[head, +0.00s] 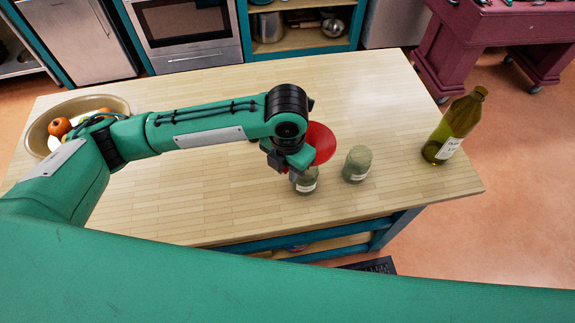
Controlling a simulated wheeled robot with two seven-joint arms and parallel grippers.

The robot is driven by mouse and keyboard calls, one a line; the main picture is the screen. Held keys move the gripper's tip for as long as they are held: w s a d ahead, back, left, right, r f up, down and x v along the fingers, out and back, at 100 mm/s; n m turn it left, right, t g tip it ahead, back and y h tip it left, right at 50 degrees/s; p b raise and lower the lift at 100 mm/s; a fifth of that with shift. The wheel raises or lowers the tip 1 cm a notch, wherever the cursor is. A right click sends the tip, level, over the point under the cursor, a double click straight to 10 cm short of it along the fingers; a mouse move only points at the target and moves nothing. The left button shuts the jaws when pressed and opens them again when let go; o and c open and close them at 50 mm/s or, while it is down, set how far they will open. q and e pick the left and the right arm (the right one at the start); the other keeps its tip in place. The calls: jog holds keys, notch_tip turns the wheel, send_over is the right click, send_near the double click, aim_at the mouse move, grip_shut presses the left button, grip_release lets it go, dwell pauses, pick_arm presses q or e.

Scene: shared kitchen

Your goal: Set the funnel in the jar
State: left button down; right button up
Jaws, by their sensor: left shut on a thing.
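The red funnel (321,142) is at the end of my left arm, its wide mouth showing at the right of the wrist. My left gripper (291,168) is shut on the funnel; the fingers and the funnel's lower part are largely hidden. A small glass jar with a white label (306,184) stands upright on the counter just below the gripper, its top partly covered by the gripper. A second greenish jar (357,161) stands upright to the right, apart from the gripper. I cannot tell whether the funnel touches the nearer jar. My right gripper is out of view.
A tall green bottle (457,127) stands near the counter's right edge. A bowl of fruit (48,122) is at the left, partly behind my arm. The wooden counter (380,95) is clear at the back and middle.

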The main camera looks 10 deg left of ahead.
pick_arm(q)
notch_tip(320, 180, down, 6)
jog(key=b, duration=0.5)
jog(key=shift+r, duration=0.15)
dwell(0.6)
jog(key=shift+p, duration=0.45)
dwell(0.7)
jog(key=shift+f, duration=0.55)
jog(key=c, duration=1.5)
grip_release()
jog(key=shift+c, duration=0.2)
